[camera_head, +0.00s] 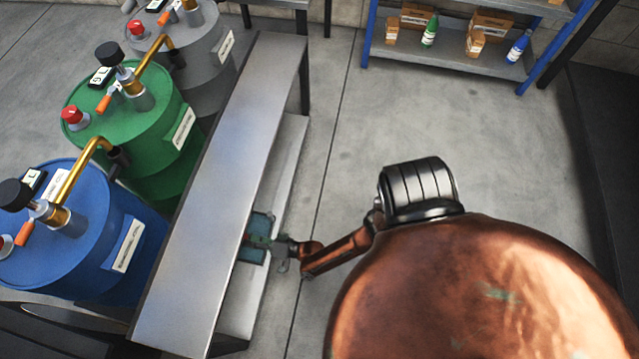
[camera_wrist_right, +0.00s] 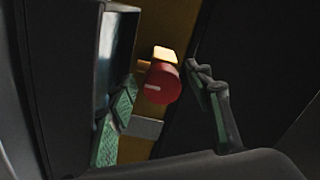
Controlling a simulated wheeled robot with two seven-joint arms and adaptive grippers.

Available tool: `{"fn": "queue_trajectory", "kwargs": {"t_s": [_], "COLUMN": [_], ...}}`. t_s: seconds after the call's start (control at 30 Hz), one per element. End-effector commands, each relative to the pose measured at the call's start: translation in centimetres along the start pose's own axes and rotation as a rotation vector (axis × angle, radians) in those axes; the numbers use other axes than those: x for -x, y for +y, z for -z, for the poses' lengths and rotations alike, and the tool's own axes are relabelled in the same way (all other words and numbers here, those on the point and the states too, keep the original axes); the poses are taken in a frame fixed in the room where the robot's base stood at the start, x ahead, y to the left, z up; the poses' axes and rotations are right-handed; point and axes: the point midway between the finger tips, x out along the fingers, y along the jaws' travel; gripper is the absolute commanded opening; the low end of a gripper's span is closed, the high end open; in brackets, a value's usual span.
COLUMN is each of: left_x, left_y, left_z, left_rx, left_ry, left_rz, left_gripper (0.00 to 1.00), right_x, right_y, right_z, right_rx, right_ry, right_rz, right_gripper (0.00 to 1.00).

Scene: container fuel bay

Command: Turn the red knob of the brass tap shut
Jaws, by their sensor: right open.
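The red knob (camera_wrist_right: 162,83) shows in the right wrist view as a round red piece with a pale line across it. A yellow brass-coloured part, likely of the tap (camera_wrist_right: 164,54), shows just above it. My right gripper (camera_wrist_right: 163,90) is open, with one green-padded finger on each side of the knob; I cannot tell whether either finger touches it. In the head view my right gripper (camera_head: 268,243) reaches in at the right side of the metal bench, low down, and the knob is not visible there. My left gripper is not in view.
The bench top (camera_head: 235,150) overhangs the lower shelf (camera_head: 285,170) close to my right gripper. A blue-grey panel (camera_wrist_right: 122,55) stands left of the knob. Blue (camera_head: 85,235), green (camera_head: 150,135) and grey drums stand left of the bench.

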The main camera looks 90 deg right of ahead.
Motion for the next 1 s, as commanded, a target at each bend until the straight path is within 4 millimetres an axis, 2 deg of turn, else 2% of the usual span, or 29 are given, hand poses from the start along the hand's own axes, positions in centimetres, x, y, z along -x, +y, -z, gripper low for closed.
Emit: {"fn": "queue_trajectory", "kwargs": {"t_s": [0.77,1.0], "left_x": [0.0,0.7], "left_y": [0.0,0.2], "left_z": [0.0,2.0], "left_rx": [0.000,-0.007], "left_ry": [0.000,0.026], "left_rz": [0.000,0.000], "left_gripper": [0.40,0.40], "right_x": [-0.2,4.6], "right_y": [-0.2,-0.4], "right_z": [0.1,0.2], "right_rx": [0.891,0.890], "right_ry": [0.004,0.004], "right_rz": [0.005,0.001], "right_gripper": [0.47,0.47]}}
